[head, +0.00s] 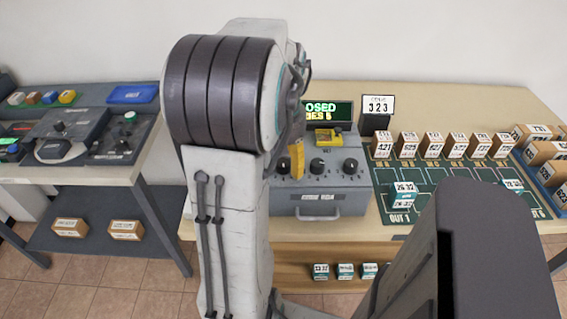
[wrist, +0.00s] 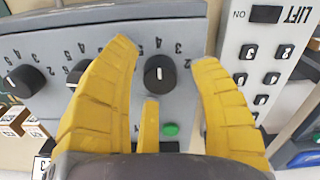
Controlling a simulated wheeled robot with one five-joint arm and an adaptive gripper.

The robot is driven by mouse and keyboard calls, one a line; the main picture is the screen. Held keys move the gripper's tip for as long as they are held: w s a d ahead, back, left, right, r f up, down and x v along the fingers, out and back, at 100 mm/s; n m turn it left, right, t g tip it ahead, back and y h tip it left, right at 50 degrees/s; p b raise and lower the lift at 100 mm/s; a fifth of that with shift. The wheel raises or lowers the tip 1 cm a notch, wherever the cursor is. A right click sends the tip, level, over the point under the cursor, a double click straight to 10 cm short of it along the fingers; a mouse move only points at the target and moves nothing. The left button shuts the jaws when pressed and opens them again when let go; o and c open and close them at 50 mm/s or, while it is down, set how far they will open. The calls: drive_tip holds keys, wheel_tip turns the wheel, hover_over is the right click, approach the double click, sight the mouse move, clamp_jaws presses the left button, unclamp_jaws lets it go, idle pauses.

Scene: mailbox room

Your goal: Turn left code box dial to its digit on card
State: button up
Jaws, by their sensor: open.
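The grey code box (head: 318,197) stands on the table, with three black dials on its sloped face. The left dial (head: 283,168) has my gripper (head: 297,158) over it, partly hidden by my arm. In the wrist view, which is turned round, the left dial (wrist: 160,72) lies between my open yellow fingers (wrist: 165,75), with a gap on both sides. Its white pointer is small and its digit is unclear. The middle dial (wrist: 80,72) is partly behind a finger; the right dial (wrist: 25,80) is clear.
A lit display (head: 328,112), partly hidden, stands behind the box. A LIFT keypad panel (wrist: 258,60) is close beside the box. Numbered parcels (head: 432,145) and a green mat (head: 440,185) are at right. A side bench (head: 75,145) is at left.

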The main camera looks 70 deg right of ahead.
drive_tip(key=shift+f, duration=0.2)
clamp_jaws()
idle(0.6)
